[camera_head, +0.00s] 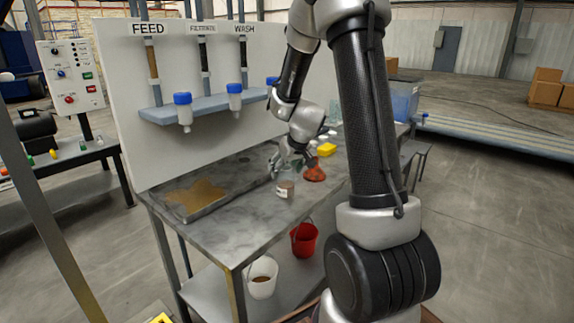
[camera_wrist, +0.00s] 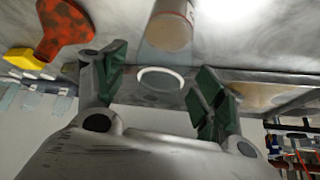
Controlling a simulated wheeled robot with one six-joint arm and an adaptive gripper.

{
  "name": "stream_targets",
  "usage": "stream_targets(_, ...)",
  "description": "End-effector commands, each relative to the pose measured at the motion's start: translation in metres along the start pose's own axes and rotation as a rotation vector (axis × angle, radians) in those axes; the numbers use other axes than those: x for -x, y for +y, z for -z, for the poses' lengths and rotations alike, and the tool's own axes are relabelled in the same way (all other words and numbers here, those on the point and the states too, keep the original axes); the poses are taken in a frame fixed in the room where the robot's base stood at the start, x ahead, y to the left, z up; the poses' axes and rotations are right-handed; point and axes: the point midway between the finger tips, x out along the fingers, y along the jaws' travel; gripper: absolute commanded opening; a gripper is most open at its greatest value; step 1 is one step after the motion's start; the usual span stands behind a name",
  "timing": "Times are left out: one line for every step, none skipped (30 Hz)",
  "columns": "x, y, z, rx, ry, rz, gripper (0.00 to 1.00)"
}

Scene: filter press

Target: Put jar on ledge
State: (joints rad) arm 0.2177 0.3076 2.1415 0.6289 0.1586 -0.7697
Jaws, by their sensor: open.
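The jar (camera_head: 285,188) is clear glass with a pale label and brownish contents in its lower part. It stands on the grey metal table near the front edge. In the wrist view the jar (camera_wrist: 168,32) shows its pale round rim between my finger pads. My gripper (camera_head: 283,172) is just above and behind the jar, its fingers spread to either side in the wrist view (camera_wrist: 160,72). I cannot tell whether a pad touches the glass. The blue-grey ledge (camera_head: 210,106) is on the white panel, with blue-capped bottles along it.
A shallow tray (camera_head: 210,207) with brown material lies left of the jar. An orange-red object (camera_head: 315,174) is close on the right, with a yellow block (camera_head: 326,149) behind. A white bucket (camera_head: 262,278) and red bucket (camera_head: 304,240) are below the tabletop.

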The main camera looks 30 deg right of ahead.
Motion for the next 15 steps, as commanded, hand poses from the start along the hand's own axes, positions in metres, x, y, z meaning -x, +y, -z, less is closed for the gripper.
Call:
stream_targets(0.002, 0.000, 0.001, 0.002, 0.001, 0.000, 0.70)
stream_targets(0.005, 0.000, 0.002, 0.000, 0.002, 0.000, 0.70)
stream_targets(0.011, -0.001, 0.002, 0.002, 0.002, 0.001, 0.70)
stream_targets(0.016, -0.001, 0.002, 0.001, 0.003, 0.001, 0.70)
stream_targets(0.022, -0.001, 0.002, 0.002, 0.004, 0.001, 0.70)
stream_targets(0.030, -0.001, 0.002, 0.003, 0.005, 0.000, 0.70)
stream_targets(0.037, 0.000, 0.002, 0.003, 0.004, -0.001, 0.70)
stream_targets(0.044, -0.001, 0.002, 0.002, 0.005, 0.000, 0.70)
stream_targets(0.054, 0.000, 0.003, 0.002, 0.006, 0.000, 0.70)
stream_targets(0.061, 0.000, 0.002, 0.001, 0.006, 0.000, 0.70)
stream_targets(0.068, 0.000, 0.002, 0.002, 0.004, -0.001, 0.70)
stream_targets(0.077, 0.000, 0.002, 0.002, 0.006, 0.000, 0.70)
stream_targets(0.083, 0.000, 0.002, 0.001, 0.006, 0.000, 0.70)
stream_targets(0.089, 0.000, 0.002, 0.001, 0.005, 0.000, 0.70)
stream_targets(0.096, 0.000, 0.002, 0.000, 0.004, -0.001, 0.70)
